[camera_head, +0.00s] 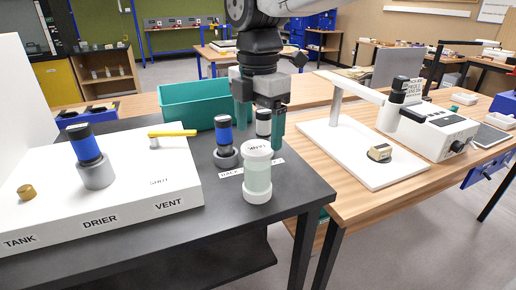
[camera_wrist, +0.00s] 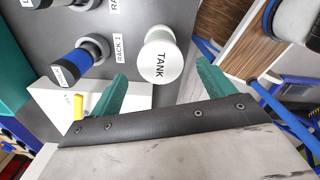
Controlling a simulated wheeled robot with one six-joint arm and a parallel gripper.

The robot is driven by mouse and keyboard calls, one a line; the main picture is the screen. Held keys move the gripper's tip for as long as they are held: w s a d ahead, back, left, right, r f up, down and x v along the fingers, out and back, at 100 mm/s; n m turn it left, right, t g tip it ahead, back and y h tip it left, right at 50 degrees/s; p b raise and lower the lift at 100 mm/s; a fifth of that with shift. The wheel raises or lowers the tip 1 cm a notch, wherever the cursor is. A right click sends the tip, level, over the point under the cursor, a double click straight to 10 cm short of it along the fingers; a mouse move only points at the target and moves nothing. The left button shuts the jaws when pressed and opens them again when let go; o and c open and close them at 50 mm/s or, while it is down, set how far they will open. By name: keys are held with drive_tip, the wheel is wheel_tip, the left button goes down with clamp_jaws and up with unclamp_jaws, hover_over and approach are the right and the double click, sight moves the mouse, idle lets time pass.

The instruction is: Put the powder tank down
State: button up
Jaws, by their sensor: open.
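The powder tank (camera_head: 257,178) is a pale green, see-through cylinder with a white cap and base. It stands upright on the black bench (camera_head: 222,215), near its right edge. In the wrist view its round white top (camera_wrist: 160,62) reads TANK. My gripper (camera_head: 260,138) is open and empty, pointing down, with green fingers. In the head view its fingers are above and behind the tank. In the wrist view the tank top shows between and beyond the fingertips (camera_wrist: 161,78). I see no contact with it.
A blue-and-black cylinder in a grey holder (camera_head: 225,145) and a white, black-capped cylinder (camera_head: 263,123) stand close behind the tank. A white panel box (camera_head: 120,190) with a yellow handle (camera_head: 172,133) is left. A teal bin (camera_head: 195,103) sits behind. The bench's front right is clear.

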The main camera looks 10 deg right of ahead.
drive_tip(key=shift+r, duration=2.3)
drive_tip(key=s+d+f+m, duration=0.3)
drive_tip(key=s+d+m, duration=0.5)
drive_tip(key=d+m, duration=0.4)
drive_tip(key=s+d+f+m+t, duration=0.1)
drive_tip(key=s+d+f+m, duration=0.7)
drive_tip(key=s+m, duration=0.3)
drive_tip(key=shift+s+d+f+m, duration=0.25)
drive_tip(key=shift+d+f+m, duration=0.2)
drive_tip(key=shift+m, duration=0.45)
drive_tip(key=shift+a, duration=0.1)
